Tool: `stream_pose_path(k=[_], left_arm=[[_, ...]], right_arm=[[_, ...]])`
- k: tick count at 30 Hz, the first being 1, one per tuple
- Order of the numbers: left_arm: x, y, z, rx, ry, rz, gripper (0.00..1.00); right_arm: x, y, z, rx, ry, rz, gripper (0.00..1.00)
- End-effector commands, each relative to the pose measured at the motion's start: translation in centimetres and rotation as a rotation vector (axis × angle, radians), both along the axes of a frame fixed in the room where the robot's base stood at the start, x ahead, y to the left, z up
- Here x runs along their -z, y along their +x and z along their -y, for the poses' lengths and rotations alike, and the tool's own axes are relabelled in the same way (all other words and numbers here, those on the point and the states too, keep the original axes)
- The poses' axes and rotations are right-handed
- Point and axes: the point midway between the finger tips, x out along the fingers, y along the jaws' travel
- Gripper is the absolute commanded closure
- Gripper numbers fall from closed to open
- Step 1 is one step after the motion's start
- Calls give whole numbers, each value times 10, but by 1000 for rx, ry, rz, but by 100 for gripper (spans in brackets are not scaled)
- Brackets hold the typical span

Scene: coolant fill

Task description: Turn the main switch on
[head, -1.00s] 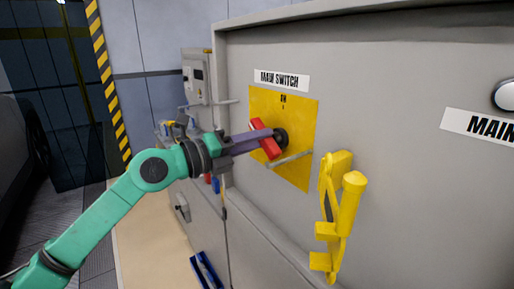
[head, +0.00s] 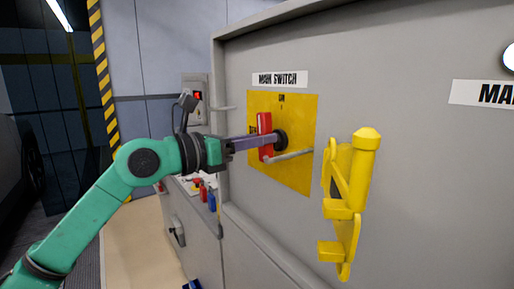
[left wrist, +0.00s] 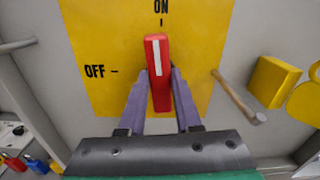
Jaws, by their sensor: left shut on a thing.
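The main switch is a red handle (head: 264,135) on a yellow plate (head: 305,150) under a "MAIN SWITCH" label (head: 279,79). In the left wrist view the red handle (left wrist: 158,70) stands nearly upright, its white stripe pointing close to the ON mark (left wrist: 161,8); the OFF mark (left wrist: 100,71) is to the left. My left gripper (head: 262,141) is shut on the handle, one purple finger on each side, as the left wrist view (left wrist: 159,82) shows. My right gripper is not in view.
A yellow bracket (head: 345,205) sticks out from the cabinet right of the plate. A grey rod (head: 288,156) projects at the plate's lower part. A panel with a red display (head: 197,97) and small red and blue items (head: 211,201) are behind my left arm.

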Motion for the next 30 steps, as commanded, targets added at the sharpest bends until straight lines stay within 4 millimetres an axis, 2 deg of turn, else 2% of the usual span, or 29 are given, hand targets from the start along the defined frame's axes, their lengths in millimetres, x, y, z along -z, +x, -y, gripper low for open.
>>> stream_pose_path(k=[7,23,24,26,30], left_arm=[[2,-1,1,0,56,73,100],[0,-1,1,0,73,98,100],[0,-1,1,0,73,98,60],[0,-1,1,0,73,97,38],[0,-1,1,0,71,96,38]], right_arm=[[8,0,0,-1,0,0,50],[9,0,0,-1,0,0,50],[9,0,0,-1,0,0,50],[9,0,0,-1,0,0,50],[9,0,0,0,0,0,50]])
